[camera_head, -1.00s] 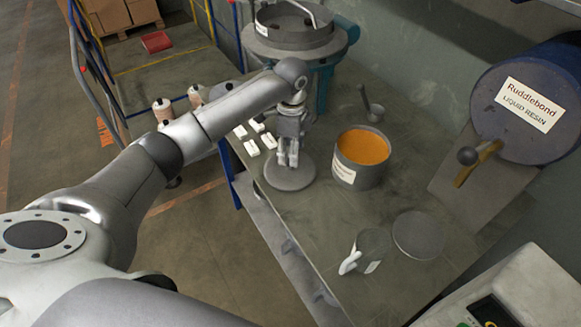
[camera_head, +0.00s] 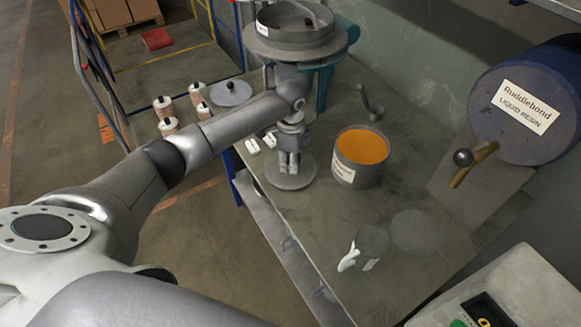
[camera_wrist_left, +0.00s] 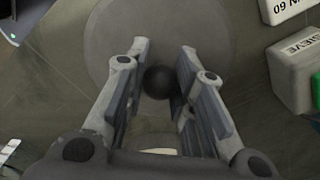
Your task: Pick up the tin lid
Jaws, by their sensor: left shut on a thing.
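The tin lid (camera_head: 291,182) is a round grey disc near the table's left edge, left of the tin (camera_head: 343,175) of orange stuff. My left gripper (camera_head: 289,168) points down over its middle, shut on its dark round knob. In the left wrist view, the knob (camera_wrist_left: 160,82) shows between the fingers (camera_wrist_left: 160,88), with the grey disc (camera_wrist_left: 110,35) behind. I cannot tell whether the lid is clear of the table. My right gripper is not in view.
Small white blocks (camera_head: 252,146) lie left of the lid. A second knobbed disc (camera_head: 232,95) lies behind my arm. A flat grey disc (camera_head: 414,232) and a jug (camera_head: 372,243) stand at the front right. A blue drum (camera_head: 530,100) is at the right.

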